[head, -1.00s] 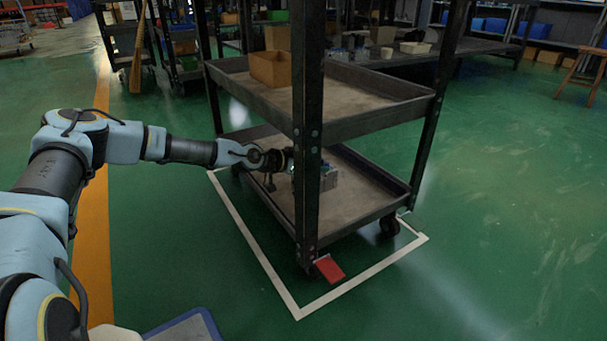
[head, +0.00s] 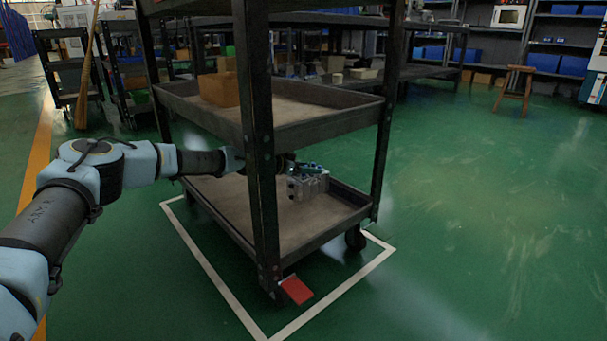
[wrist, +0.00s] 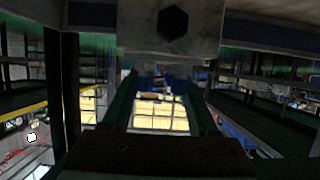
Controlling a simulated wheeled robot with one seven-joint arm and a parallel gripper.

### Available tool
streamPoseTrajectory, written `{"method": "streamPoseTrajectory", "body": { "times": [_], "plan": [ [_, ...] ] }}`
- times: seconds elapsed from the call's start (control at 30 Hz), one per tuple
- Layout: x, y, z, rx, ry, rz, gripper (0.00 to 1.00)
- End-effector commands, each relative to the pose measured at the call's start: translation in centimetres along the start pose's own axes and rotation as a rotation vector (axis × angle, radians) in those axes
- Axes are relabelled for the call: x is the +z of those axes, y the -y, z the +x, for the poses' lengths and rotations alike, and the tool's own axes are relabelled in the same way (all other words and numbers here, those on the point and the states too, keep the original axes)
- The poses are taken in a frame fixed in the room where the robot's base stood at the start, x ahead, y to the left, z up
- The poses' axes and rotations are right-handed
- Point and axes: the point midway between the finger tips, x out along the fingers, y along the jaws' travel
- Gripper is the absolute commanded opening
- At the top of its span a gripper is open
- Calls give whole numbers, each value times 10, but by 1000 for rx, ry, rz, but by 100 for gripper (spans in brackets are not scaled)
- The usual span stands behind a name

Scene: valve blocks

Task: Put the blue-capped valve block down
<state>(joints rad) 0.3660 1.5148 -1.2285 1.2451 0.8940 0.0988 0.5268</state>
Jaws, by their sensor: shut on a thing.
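The valve block (head: 308,186) is a grey metal block with dark holes, over the lower shelf (head: 300,226) of a dark cart. It also shows at the top of the wrist view (wrist: 192,42), with a dark hexagonal hole. My gripper (head: 304,169) is shut on the block's upper part, reaching in from the left behind the cart's near post. In the wrist view, the fingers (wrist: 164,82) run up to the block. Some blue-teal shows at the grip, but I cannot tell cap from fingers. I cannot tell whether the block touches the shelf.
The near post (head: 258,150) hides part of my arm. The upper shelf (head: 310,122) lies close above, with a cardboard box (head: 219,89) on it. The lower shelf is bare around the block. A red tag (head: 296,289) hangs at the near corner.

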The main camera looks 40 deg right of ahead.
Motion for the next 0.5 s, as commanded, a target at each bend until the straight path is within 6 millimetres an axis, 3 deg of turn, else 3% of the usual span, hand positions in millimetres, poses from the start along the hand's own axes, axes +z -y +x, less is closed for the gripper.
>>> {"method": "streamPoseTrajectory", "body": {
  "times": [0.2, 0.5],
  "plan": [
    [26, 1, 10, -2, -5, 0, 0],
    [28, 1, 11, -3, -5, 0, 0]
  ]
}}
